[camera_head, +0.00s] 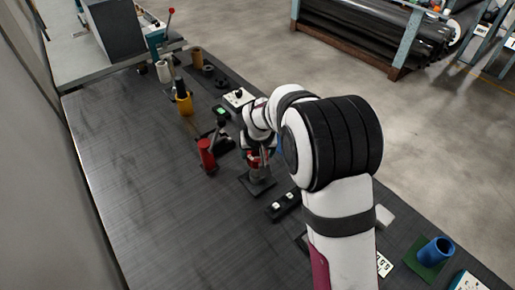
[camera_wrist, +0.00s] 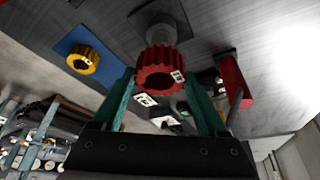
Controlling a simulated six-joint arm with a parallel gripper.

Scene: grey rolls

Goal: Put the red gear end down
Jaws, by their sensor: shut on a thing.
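The red gear (camera_wrist: 158,77) is a short toothed ring with a small white label, held between the two teal fingers of my gripper (camera_wrist: 160,66) in the wrist view. Its hole faces the wrist camera. A grey cylinder (camera_wrist: 164,25) on a dark base shows right behind the gear; I cannot tell whether they touch. In the head view, my gripper (camera_head: 257,153) is over a dark square base (camera_head: 258,186), with a bit of red showing. My arm and gripper hide most of the gear there.
A yellow gear (camera_wrist: 83,60) lies on a blue plate (camera_wrist: 85,42). A yellow holder (camera_head: 183,101) is farther back, a black two-button box (camera_head: 283,206) nearer. A blue cup (camera_head: 437,251) is front right. The table's left side is bare.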

